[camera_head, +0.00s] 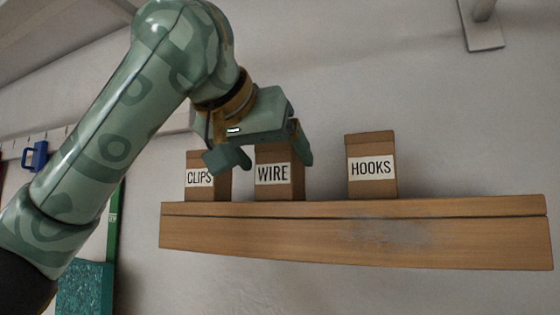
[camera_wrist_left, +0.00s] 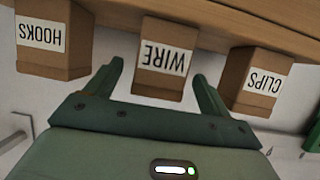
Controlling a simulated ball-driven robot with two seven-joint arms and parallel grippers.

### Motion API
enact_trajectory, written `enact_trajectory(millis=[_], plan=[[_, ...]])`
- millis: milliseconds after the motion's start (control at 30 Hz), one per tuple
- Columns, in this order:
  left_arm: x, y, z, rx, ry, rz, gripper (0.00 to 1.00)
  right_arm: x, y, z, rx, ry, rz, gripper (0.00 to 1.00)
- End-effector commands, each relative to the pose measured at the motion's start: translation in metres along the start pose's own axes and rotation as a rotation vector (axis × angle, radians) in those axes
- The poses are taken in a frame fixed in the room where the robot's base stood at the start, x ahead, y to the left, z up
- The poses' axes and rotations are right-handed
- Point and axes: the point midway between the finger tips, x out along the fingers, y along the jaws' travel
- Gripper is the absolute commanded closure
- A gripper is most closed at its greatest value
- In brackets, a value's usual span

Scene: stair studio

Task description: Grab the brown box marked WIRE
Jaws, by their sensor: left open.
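The brown box marked WIRE (camera_head: 278,178) stands on a wooden shelf (camera_head: 340,241), between two other boxes. My left gripper (camera_head: 270,160) is open in front of it, with one finger toward each side of the box. In the left wrist view the picture is upside down; the WIRE box (camera_wrist_left: 163,62) shows between the two spread fingers of the left gripper (camera_wrist_left: 158,78). I cannot tell whether the fingers touch it. The top of the box is partly hidden by the gripper in the head view. My right gripper is not in view.
A box marked CLIPS (camera_head: 200,180) stands close on the left of WIRE, partly behind a finger. A box marked HOOKS (camera_head: 371,168) stands farther right, with free shelf between. A blue mug-like thing (camera_head: 36,156) hangs on the wall at the left.

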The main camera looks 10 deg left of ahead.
Motion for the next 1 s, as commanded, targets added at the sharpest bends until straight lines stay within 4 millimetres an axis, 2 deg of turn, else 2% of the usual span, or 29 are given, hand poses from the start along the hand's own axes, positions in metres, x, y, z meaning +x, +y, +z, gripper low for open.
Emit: enact_trajectory(millis=[33,133,367,400,567,600,1000], plan=[[0.007,0.001,-0.003,-0.001,-0.004,0.002,0.18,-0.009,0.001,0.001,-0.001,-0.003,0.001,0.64],[0.018,0.000,-0.002,-0.001,-0.002,0.001,0.18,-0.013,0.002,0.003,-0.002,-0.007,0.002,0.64],[0.021,0.000,0.000,-0.001,0.001,0.000,0.18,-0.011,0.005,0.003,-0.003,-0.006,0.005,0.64],[0.021,0.000,0.000,-0.001,0.001,0.000,0.21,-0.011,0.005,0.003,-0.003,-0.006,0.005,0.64],[0.021,0.000,-0.001,-0.001,0.000,-0.001,0.65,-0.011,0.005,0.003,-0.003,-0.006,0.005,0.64],[0.021,0.000,-0.001,-0.001,0.000,-0.001,0.69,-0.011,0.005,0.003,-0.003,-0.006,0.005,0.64],[0.018,0.000,-0.002,-0.002,0.002,-0.001,0.69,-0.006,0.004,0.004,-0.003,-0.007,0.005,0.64]])
